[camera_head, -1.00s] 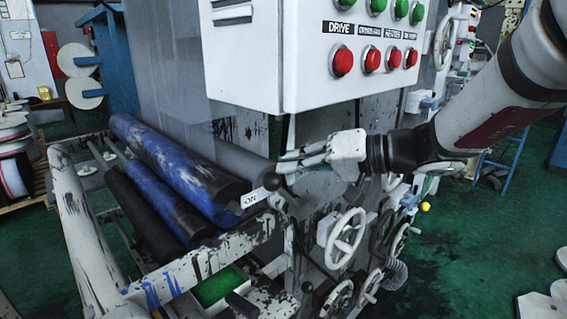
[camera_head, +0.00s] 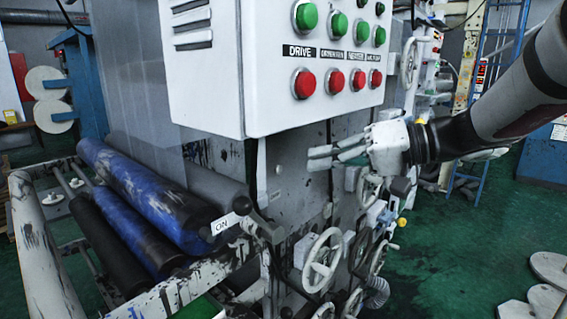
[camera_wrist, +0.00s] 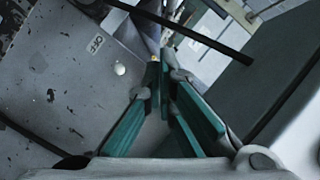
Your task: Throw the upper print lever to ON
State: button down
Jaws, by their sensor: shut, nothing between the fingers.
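A dark lever with a round knob (camera_head: 243,206) stands beside a white ON label (camera_head: 225,223) at the end of the rollers. I take it for the upper print lever; its knob is close to the label. My gripper (camera_head: 309,158) is right of the knob and above it, below the button box, clear of the lever. Its fingers are shut and empty. In the wrist view my gripper (camera_wrist: 160,70) shows its fingers together, with an OFF label (camera_wrist: 95,44) on a grey panel to their left. I cannot tell whether the lever appears in that view.
The white button box (camera_head: 215,85) overhangs the lever area. A handwheel (camera_head: 322,260) sits below my gripper, with others close by. Blue rollers (camera_head: 130,195) fill the left. Green floor (camera_head: 460,250) is open on the right.

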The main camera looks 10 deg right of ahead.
dwell(0.3)
jog(key=s+a+f+g+h, duration=0.3)
jog(key=s+f, duration=0.1)
jog(key=s, duration=0.3)
jog(key=s+a+f+g+h, duration=0.2)
jog(key=s+a+f, duration=0.1)
jog(key=s, duration=0.4)
jog(key=s+d+f+t+h+p, duration=0.1)
jog(key=s+d+f+h, duration=0.3)
jog(key=s+d+h, duration=0.2)
jog(key=shift+s+d+m+h, duration=0.35)
jog(key=shift+s+h, duration=0.35)
jog(key=shift+s, duration=0.65)
